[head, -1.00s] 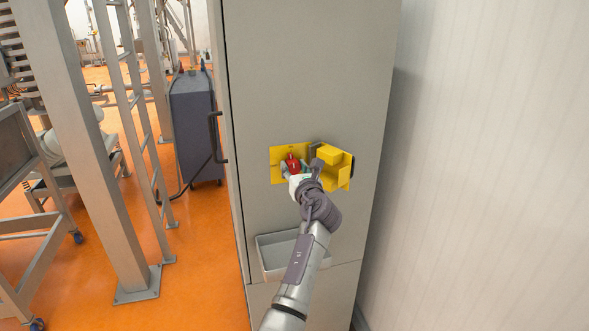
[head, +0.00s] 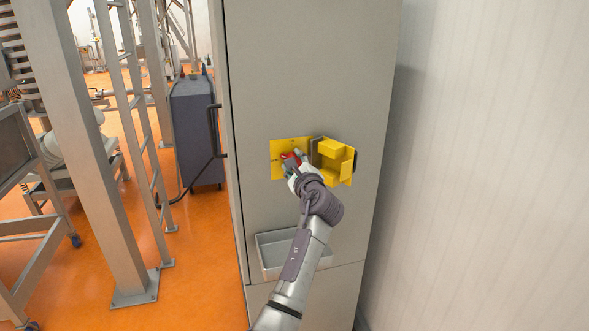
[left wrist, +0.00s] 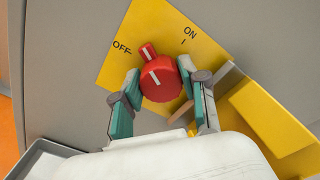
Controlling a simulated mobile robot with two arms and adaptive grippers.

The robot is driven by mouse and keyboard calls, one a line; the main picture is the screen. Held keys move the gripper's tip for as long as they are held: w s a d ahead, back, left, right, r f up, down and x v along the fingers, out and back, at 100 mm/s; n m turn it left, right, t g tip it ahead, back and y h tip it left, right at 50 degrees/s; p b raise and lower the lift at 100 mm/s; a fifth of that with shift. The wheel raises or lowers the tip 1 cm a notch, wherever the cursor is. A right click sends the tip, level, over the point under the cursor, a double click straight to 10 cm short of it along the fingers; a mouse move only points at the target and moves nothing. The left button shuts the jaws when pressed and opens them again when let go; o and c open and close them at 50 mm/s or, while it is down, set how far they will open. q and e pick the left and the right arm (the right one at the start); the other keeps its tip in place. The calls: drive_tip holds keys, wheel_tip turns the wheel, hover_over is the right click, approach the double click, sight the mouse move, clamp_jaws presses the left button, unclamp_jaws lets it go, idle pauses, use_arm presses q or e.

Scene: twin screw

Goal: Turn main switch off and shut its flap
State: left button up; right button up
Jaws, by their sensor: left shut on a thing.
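The main switch is a red knob (left wrist: 160,82) with a white line on a yellow plate (left wrist: 110,75) marked OFF at left and ON at upper right. Its pointer tip leans up-left, between the marks and nearer OFF. In the head view the red knob (head: 291,160) is partly hidden by my gripper. My left gripper (left wrist: 158,74) has one teal-padded finger on each side of the knob and is shut on it. The yellow box-like flap (head: 331,149) stands open to the right of the plate; it also shows in the left wrist view (left wrist: 270,118). My right gripper is not in view.
The switch sits on a tall grey cabinet (head: 305,70). A shallow grey tray (head: 272,262) juts out below the switch. A cabinet handle (head: 214,130) is on the left edge. A pale wall (head: 490,150) stands close on the right.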

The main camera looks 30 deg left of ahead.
use_arm(q)
drive_tip(key=n+b, duration=0.3)
drive_tip(key=n, duration=0.2)
drive_tip(key=shift+n, duration=0.3)
idle(0.4)
drive_tip(key=o, duration=1.1)
drive_tip(key=shift+a, duration=0.1)
drive_tip(key=shift+o, duration=0.2)
drive_tip(key=v, duration=1.2)
drive_tip(key=shift+w+f+b, duration=0.1)
drive_tip(key=shift+b, duration=0.2)
